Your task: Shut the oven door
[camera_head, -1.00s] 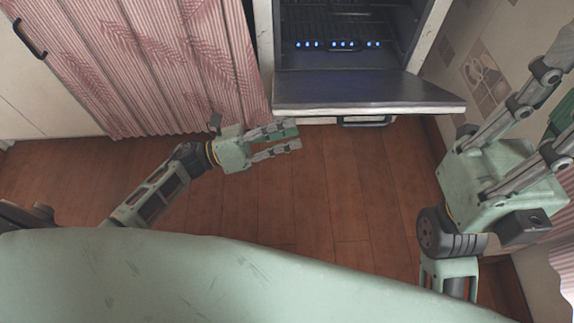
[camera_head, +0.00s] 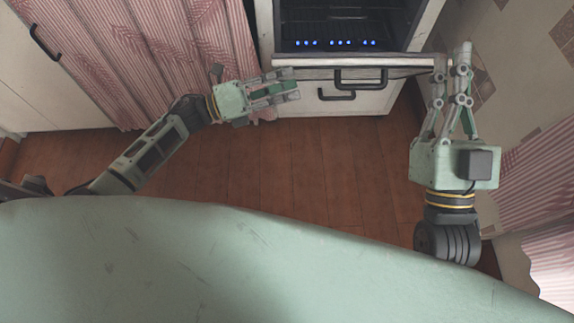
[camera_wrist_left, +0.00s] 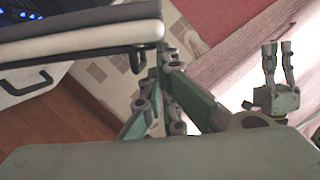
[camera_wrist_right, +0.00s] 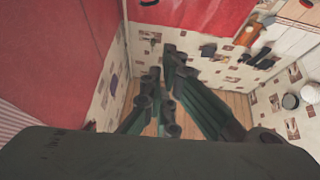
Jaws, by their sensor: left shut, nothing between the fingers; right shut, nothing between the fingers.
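The oven (camera_head: 400,24) stands at the top of the head view, its dark inside showing. Its door (camera_head: 410,72) is partly open, tilted up, with its front face and black handle (camera_head: 360,84) toward me. My left gripper (camera_head: 296,84) is shut and empty at the door's left front corner. In the left wrist view the door (camera_wrist_left: 80,33) lies close beside its fingertips; I cannot tell whether they touch. My right gripper (camera_head: 464,48) is shut and empty just right of the door's right end. The right wrist view does not show the door.
A drawer front with a black handle (camera_head: 336,94) is below the oven door. A pink striped curtain (camera_head: 150,55) hangs to the left of the oven. A tiled wall (camera_head: 520,80) is close on the right. The wooden floor (camera_head: 310,165) in front is clear.

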